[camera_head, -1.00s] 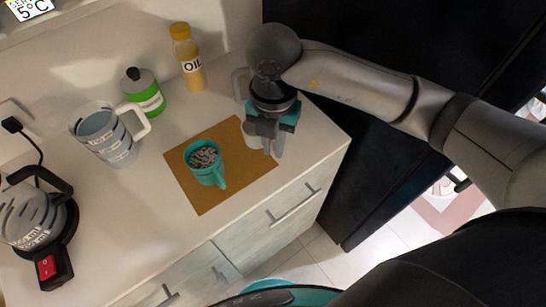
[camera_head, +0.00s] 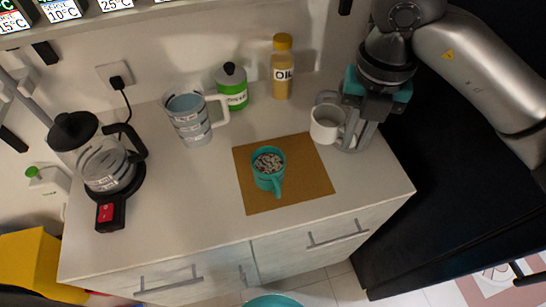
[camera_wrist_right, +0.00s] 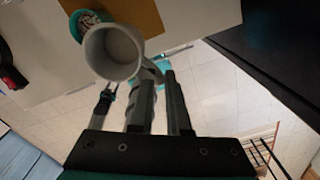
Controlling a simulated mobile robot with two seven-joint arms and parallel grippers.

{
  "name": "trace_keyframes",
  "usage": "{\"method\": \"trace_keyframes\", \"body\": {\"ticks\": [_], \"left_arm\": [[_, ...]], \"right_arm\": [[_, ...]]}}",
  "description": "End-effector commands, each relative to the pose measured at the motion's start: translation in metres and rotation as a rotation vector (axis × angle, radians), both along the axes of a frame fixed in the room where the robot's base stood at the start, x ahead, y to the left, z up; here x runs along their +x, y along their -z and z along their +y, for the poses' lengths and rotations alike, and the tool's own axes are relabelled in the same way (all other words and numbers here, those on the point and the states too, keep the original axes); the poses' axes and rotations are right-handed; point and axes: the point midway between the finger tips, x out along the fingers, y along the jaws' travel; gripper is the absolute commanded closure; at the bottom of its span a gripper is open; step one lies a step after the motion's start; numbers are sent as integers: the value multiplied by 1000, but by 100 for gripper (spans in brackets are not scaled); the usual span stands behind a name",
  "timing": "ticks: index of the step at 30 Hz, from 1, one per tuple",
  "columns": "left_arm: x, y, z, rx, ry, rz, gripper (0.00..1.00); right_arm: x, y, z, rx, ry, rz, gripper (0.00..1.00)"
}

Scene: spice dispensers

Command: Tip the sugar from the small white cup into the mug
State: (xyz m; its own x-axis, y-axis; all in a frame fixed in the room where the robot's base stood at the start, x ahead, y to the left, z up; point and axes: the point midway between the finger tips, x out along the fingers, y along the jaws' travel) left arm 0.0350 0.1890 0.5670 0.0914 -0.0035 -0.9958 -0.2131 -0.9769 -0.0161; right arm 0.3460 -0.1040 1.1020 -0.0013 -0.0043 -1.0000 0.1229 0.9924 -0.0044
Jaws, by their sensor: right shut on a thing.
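The small white cup (camera_head: 325,127) is at the right of the counter in the head view, looking upright. It shows large in the right wrist view (camera_wrist_right: 113,52), with its open top facing the camera and a pale inside. My right gripper (camera_head: 357,138) is shut on the cup at its right side; the exact grip is partly hidden. Its fingers also show in the right wrist view (camera_wrist_right: 160,85). The teal mug (camera_head: 268,172) stands on the brown mat, left of the cup, with speckled contents. I do not see my left gripper.
The brown mat (camera_head: 310,185) lies at mid-counter. Behind it stand an oil bottle (camera_head: 281,72), a green jar (camera_head: 232,92) and a measuring jug (camera_head: 192,122). A glass coffee pot (camera_head: 100,160) is at left. The counter front (camera_head: 200,225) is clear.

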Motion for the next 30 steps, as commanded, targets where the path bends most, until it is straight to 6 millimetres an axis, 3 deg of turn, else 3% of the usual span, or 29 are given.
{"method": "trace_keyframes", "body": {"ticks": [30], "left_arm": [[0, 23, 0, 0, 0, 0, 50]], "right_arm": [[27, 9, -21, -3, -1446, 10, 100]]}}
